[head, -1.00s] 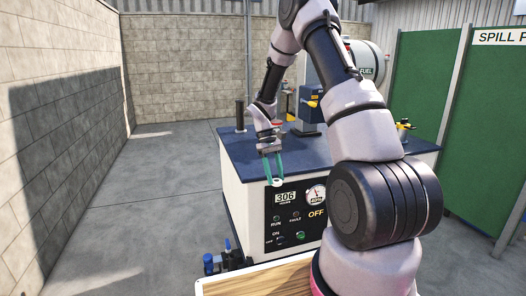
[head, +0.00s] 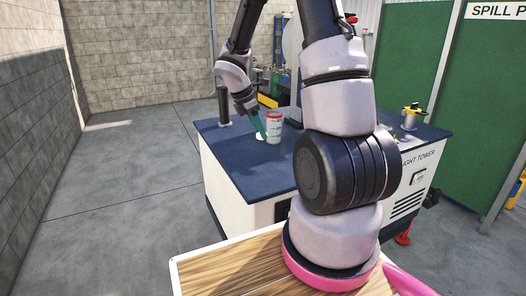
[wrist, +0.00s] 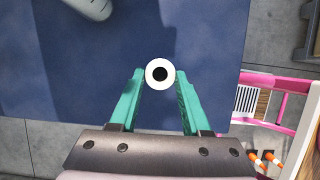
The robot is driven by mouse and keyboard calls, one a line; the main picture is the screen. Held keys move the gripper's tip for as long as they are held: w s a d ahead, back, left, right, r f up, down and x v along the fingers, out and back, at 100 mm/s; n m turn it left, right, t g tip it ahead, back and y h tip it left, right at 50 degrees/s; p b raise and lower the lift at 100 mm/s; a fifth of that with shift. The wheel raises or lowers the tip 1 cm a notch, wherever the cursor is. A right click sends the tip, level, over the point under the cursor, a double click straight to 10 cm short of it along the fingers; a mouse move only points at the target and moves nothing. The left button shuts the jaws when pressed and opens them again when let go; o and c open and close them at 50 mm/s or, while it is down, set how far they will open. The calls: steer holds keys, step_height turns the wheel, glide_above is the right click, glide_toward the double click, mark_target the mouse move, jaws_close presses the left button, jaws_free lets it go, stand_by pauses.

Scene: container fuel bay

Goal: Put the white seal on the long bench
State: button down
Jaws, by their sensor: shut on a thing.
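The white seal (wrist: 160,73) is a small white ring with a dark hole. In the wrist view it sits between the green fingertips of my gripper (wrist: 160,80), which is shut on it. Dark blue surface shows below it. In the head view my gripper (head: 262,130) points down over the blue top of the white cabinet (head: 230,165), close beside a white cup (head: 274,128) in the picture. The seal cannot be made out there. I cannot identify the long bench in either view.
A black post (head: 223,104) stands at the blue top's left. A yellow-handled fitting (head: 413,112) is at its right. Green panels (head: 415,65) stand behind on the right. Open concrete floor (head: 110,200) lies left. Orange-striped cones (wrist: 262,160) show in the wrist view.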

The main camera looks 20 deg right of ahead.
mark_target(263, 161)
step_height(263, 161, down, 9)
stand_by(0.4)
steer(key=shift+f, duration=0.1)
steer(key=shift+c, duration=1.8)
jaws_free()
